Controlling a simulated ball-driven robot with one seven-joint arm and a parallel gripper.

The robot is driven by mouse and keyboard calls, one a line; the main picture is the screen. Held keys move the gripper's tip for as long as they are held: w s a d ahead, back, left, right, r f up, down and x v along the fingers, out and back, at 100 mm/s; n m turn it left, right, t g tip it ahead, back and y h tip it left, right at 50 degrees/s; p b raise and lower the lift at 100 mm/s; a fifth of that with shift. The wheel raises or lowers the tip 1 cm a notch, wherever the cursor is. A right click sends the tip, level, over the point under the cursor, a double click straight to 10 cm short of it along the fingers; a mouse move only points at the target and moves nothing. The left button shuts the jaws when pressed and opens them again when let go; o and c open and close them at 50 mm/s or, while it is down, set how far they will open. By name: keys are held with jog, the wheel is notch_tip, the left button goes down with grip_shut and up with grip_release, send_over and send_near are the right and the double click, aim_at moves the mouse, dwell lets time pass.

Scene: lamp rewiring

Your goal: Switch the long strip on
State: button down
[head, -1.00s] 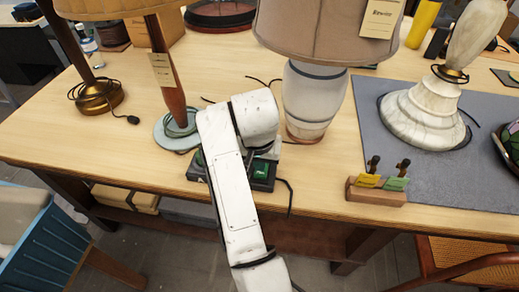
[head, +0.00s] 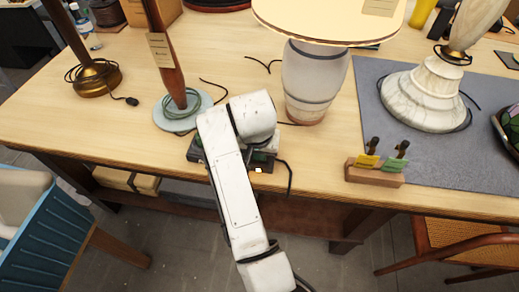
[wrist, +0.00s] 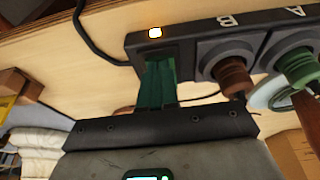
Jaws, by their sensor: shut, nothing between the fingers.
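A dark power strip (head: 197,150) lies near the table's front edge, mostly covered by my arm in the head view. The wrist view shows it close up (wrist: 185,40), with sockets marked A and B, each with a plug in it. A small lamp at its end (wrist: 155,32) glows orange-white, and the glow also shows in the head view. My gripper (wrist: 157,62) is shut and empty, its green fingers at the strip's end just below the glowing lamp. The fingers hide what lies under them; I cannot tell if they touch it.
A white table lamp (head: 314,85) with a bright cream shade (head: 320,22) stands behind the strip. A lamp with a round pale base (head: 180,118) stands to the left. A wooden block with tagged pegs (head: 374,176) sits to the right. Loose cords lie nearby.

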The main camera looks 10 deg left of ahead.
jog(key=shift+r, duration=0.15)
jog(key=shift+r+p, duration=0.65)
jog(key=shift+p, duration=0.25)
